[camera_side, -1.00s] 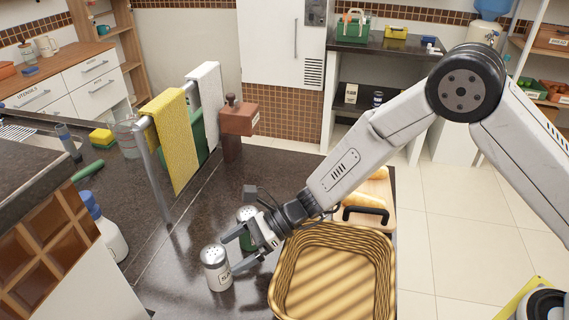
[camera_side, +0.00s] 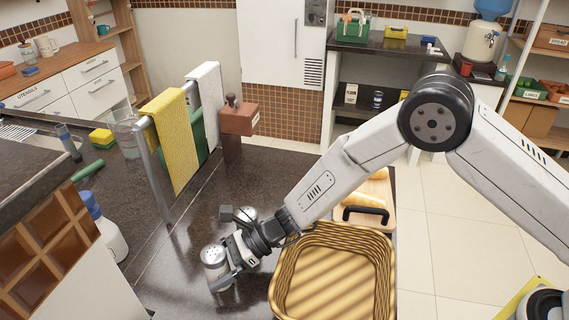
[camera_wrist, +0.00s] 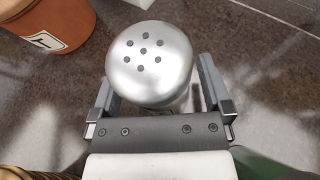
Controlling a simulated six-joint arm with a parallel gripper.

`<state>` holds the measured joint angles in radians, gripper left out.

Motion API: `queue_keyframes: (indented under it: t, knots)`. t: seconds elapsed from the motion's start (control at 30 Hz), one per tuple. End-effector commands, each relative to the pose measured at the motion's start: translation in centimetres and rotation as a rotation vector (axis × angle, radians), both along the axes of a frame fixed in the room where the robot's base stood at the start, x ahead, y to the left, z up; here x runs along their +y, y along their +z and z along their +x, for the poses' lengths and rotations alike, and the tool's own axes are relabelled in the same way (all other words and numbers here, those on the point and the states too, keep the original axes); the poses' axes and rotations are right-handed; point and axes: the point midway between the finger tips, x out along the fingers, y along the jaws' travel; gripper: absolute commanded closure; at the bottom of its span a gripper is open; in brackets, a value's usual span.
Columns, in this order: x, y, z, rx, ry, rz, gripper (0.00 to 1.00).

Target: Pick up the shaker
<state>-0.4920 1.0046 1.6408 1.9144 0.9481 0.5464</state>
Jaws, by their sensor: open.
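A shaker (camera_side: 214,262) with a silver perforated top stands upright on the dark counter, left of the basket. Its round holed cap (camera_wrist: 149,58) fills the upper middle of the wrist view. My gripper (camera_side: 218,272) is open, with its fingers on either side of the shaker. In the wrist view the fingers (camera_wrist: 160,92) flank the shaker, with a gap visible at the right finger.
A striped wicker basket (camera_side: 385,262) stands close to the right of my gripper. A cutting board (camera_side: 378,190) with bread lies behind it. A rail with a yellow towel (camera_side: 172,140) stands behind left. In the wrist view, a brown labelled pot (camera_wrist: 62,22) is at upper left.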

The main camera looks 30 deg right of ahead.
Motion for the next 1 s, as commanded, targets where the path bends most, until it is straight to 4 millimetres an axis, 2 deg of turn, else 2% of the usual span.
queue_keyframes:
  t: [0.3,0.6,1.0]
  knots:
    - [-0.02,0.02,-0.01,0.000,0.000,0.000,0.00]
    - [-0.03,0.03,-0.01,0.000,0.000,0.000,0.94]
    - [-0.01,0.43,0.03,-0.001,0.000,0.002,0.94]
